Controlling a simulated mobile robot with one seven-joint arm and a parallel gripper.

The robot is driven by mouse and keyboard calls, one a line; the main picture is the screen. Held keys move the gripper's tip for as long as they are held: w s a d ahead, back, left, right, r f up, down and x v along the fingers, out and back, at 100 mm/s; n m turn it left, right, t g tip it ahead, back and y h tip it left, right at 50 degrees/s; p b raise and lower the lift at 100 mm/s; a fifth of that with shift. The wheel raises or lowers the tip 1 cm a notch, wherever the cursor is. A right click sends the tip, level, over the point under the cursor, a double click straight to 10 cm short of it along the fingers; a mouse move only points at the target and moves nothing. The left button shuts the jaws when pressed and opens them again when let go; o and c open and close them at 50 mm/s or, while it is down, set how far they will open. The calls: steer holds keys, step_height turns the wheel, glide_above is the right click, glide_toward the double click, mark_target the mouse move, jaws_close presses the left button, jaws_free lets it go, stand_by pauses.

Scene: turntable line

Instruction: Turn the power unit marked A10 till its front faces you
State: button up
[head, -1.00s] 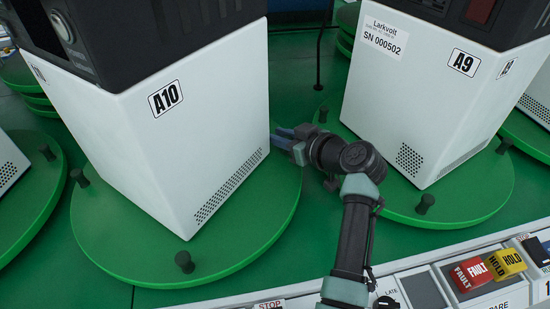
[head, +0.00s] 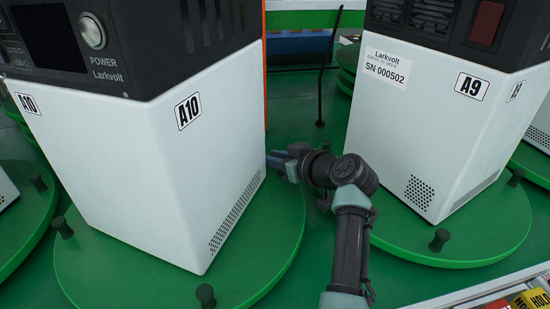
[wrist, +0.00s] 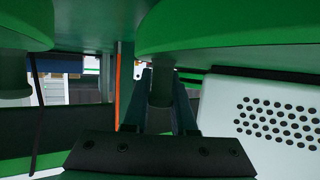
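The power unit A10 (head: 110,160) is a white box with a dark top on a green turntable (head: 270,245), at the left of the head view. Its near corner points towards me. Its front, with the POWER button (head: 92,32) and a dark screen, faces towards me and to the left; the side with a vent faces right. My gripper (head: 278,165) is at the right of the turntable. In the wrist view its fingers (wrist: 161,95) stand close on both sides of a dark peg (wrist: 160,88) under a green disc and look closed on it; the head view hides this peg.
The unit A9 (head: 415,150) stands on its own turntable at the right, close to my arm. Other pegs (head: 205,296) stand on the A10 turntable's rim. A thin black post (head: 324,85) stands behind. A console edge (head: 500,290) runs at lower right.

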steer(key=shift+o, duration=0.8)
steer(key=shift+s+a+f, duration=0.1)
steer(key=shift+s+a, duration=0.05)
steer(key=shift+a, duration=0.7)
steer(key=p+v, duration=0.2)
steer(key=v, duration=1.1)
steer(key=shift+d+p, duration=0.3)
steer(key=shift+d, duration=0.2)
jaws_close()
